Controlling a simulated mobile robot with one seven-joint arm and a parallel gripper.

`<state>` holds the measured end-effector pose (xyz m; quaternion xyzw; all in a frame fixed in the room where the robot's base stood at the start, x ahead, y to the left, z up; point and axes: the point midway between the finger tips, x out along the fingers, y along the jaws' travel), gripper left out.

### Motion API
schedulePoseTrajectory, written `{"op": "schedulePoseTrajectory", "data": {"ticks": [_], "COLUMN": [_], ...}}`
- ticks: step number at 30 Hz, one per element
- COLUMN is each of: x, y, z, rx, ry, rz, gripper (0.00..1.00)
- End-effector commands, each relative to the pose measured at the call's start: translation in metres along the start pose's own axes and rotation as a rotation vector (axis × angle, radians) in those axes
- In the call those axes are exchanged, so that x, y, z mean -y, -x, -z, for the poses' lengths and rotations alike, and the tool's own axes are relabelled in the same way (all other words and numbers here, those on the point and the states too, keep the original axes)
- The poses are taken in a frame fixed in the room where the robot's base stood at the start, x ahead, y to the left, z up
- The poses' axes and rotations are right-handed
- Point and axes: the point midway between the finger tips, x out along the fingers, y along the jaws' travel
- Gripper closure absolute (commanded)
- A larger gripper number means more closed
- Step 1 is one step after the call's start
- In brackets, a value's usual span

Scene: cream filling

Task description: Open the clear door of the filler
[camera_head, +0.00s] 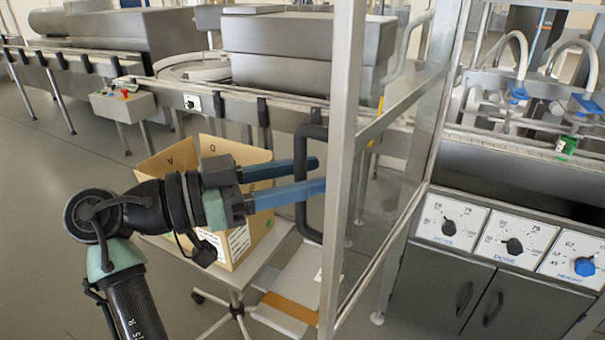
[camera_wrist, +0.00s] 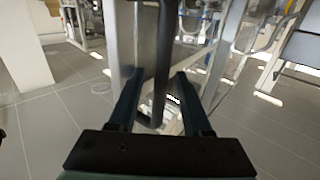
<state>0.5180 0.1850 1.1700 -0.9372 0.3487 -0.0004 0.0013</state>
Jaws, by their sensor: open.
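The clear door (camera_head: 395,150) has a pale metal frame and runs from a near upright (camera_head: 346,160) back toward the filler (camera_head: 500,190). I cannot tell how far it stands ajar. Its black bar handle (camera_head: 304,205) is upright on the left side of the near upright. My gripper (camera_head: 317,174) is open at the handle's height, its two blue fingers pointing right. In the wrist view the handle (camera_wrist: 163,60) runs upright between the two open fingers (camera_wrist: 157,76). I see no clear contact between either finger and the handle.
A cardboard box (camera_head: 245,245) stands on a wheeled cart (camera_head: 225,275) behind and below my gripper. A conveyor (camera_head: 235,100) runs behind. Dose and height dials (camera_head: 510,245) sit on the filler's front at right. Grey floor (camera_head: 60,200) is clear at left.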

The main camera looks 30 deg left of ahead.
Motion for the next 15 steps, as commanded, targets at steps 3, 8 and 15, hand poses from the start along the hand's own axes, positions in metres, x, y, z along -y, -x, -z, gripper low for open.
{"op": "schedulePoseTrajectory", "data": {"ticks": [3,8,15], "x": [0.0,0.001,0.001], "y": [0.001,0.012,0.061], "z": [-0.001,-0.001,-0.001], "rx": [0.0,-0.001,-0.001], "ry": [0.001,0.001,-0.001], "rz": [0.002,0.005,0.007], "gripper": [0.51,0.51,0.51]}}
